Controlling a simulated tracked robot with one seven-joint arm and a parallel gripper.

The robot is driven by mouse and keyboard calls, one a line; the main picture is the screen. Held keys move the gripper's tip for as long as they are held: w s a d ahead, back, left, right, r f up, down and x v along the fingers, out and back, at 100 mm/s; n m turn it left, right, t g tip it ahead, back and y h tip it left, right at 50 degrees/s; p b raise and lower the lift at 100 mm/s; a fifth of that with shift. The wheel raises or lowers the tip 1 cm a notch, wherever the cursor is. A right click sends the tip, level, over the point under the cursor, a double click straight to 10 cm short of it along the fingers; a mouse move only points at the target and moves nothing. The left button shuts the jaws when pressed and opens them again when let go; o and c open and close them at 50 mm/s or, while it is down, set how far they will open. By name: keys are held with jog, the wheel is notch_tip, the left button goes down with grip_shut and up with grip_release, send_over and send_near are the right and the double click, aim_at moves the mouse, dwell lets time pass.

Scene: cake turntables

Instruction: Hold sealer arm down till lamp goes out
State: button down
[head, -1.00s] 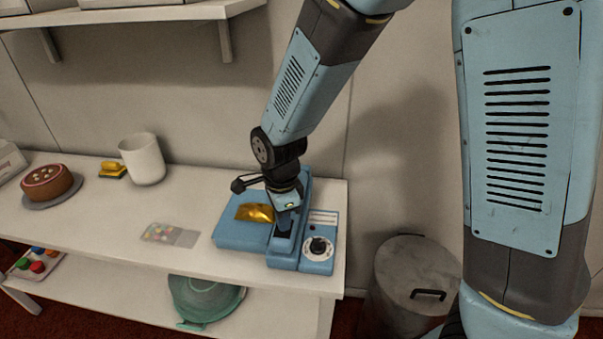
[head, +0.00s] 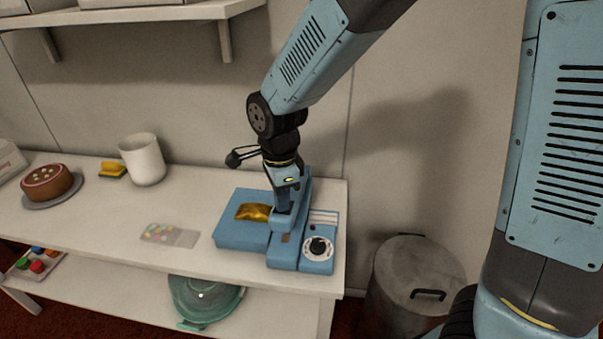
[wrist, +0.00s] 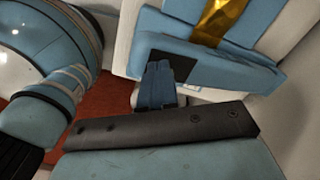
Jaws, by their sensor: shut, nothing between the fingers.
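The blue heat sealer (head: 240,236) stands at the right end of the table, with a round dial on its front right. A gold bag (head: 253,212) lies on its platform, reaching to the sealer arm. The sealer arm (head: 294,222) appears raised at its front end, with a gap below it. My gripper (head: 282,208) is shut and empty, pointing down at the arm's front end; I cannot tell if it touches. In the wrist view the shut fingers (wrist: 160,88) overlap the dark pad at the end of the blue arm (wrist: 225,66). I cannot make out the lamp.
A metal bin (head: 410,290) stands right of the table. A shelf hangs above.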

notch_tip(320, 180, up, 10)
jog(key=shift+f, duration=0.2)
dwell(0.8)
jog(key=shift+d, duration=0.1)
jog(key=w+d+r+n+t+y, duration=0.1)
jog(key=d+r+n, duration=0.2)
jog(key=d, duration=0.5)
jog(key=d+r+n+t, duration=0.15)
jog(key=d+r, duration=0.25)
jog(key=d, duration=0.4)
jog(key=s+d+r+n+t, duration=0.1)
jog(key=s+d+n, duration=0.3)
jog(key=d, duration=0.3)
jog(key=s+d+r+n+t+h, duration=0.1)
jog(key=s+d+n, duration=0.3)
jog(key=d, duration=0.4)
jog(key=shift+r+t, duration=0.55)
